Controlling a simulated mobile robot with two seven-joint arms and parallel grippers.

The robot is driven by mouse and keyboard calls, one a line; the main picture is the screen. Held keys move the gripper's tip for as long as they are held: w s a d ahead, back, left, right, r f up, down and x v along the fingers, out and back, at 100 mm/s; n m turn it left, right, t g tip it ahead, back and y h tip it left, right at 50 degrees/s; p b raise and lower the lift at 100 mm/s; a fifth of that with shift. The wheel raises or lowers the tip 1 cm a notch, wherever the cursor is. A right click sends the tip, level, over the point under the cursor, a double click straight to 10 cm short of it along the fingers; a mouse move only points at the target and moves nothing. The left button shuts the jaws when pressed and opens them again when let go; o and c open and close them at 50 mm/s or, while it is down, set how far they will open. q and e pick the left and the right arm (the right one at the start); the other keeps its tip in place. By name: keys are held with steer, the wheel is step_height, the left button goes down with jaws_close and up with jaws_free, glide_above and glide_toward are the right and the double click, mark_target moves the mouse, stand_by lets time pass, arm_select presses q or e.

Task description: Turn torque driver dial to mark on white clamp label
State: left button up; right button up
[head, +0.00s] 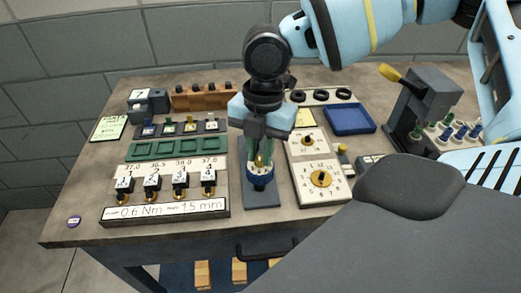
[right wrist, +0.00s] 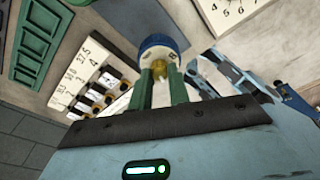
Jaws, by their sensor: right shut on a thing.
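The torque driver has a blue dial ring (head: 260,182) with a pale top and a brass knob, and stands on a dark grey plate (head: 262,201). My right gripper (head: 260,157) points down from above, its green fingers shut on the brass knob. The right wrist view shows the knob (right wrist: 158,72) between the fingertips and the blue ring (right wrist: 160,43) beyond. The dial's scale is too small to read. A white label (head: 165,209) in front of several numbered clamps (head: 152,184) reads "0.6 Nm" and "15 mm". My left gripper is out of view.
A white panel (head: 336,191) with a yellow knobbed dial lies close right of the driver. Green trays (head: 177,149), a wooden block (head: 203,100) and a blue tray (head: 349,120) stand behind. A dark grey machine (head: 424,104) stands at right. The front left corner is mostly free.

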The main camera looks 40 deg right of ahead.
steer(key=n, duration=0.4)
stand_by(0.3)
steer(key=shift+n+g, duration=0.3)
steer(key=shift+n, duration=0.3)
steer(key=shift+n+h, duration=0.3)
steer(key=shift+n, duration=1.1)
steer(key=shift+n, duration=0.7)
steer(key=o, duration=1.3)
steer(key=shift+o, duration=0.2)
